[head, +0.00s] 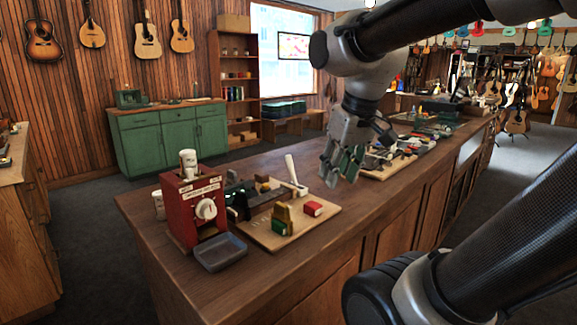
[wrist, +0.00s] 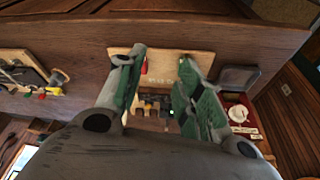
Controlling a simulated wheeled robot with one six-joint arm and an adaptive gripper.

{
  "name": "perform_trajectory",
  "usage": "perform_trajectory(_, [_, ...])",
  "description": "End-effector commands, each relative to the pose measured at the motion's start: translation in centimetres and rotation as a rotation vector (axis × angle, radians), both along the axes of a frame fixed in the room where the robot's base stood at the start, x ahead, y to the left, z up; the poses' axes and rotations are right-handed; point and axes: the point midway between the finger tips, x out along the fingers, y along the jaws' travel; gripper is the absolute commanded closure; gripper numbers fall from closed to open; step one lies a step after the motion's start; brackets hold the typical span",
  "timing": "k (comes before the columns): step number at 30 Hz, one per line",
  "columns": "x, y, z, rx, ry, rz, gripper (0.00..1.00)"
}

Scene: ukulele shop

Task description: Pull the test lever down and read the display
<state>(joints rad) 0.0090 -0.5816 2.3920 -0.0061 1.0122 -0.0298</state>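A lever with a long white handle (head: 291,169) stands tilted at the back of a light wooden board (head: 262,236) on the counter. Beside it on the board is a dark device (head: 240,201) with a small green light; no readable display shows. My gripper (head: 340,174) is right of the lever and above the counter, apart from it. In the wrist view my gripper (wrist: 162,58) is open and empty, with the board (wrist: 158,65) between and beyond its fingers. I cannot make out the lever there; a finger may hide it.
A red box-shaped machine (head: 193,210) with a white dial and a grey tray (head: 220,252) stand left of the board. Another board (head: 388,165) with tools lies to the right. Bare counter runs along the front.

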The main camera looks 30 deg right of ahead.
Motion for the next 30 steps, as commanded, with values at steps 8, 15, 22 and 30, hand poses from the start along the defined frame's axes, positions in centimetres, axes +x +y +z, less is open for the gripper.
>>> perform_trajectory(8, [14.8,-1.5,2.4,-0.037,0.149,0.059,0.64])
perform_trajectory(15, [26.4,-3.1,-1.0,-0.055,0.262,0.108,0.64])
perform_trajectory(22, [31.1,-3.9,-3.9,-0.062,0.311,0.131,0.64])
perform_trajectory(30, [31.4,-4.1,-7.1,-0.063,0.320,0.133,0.64])
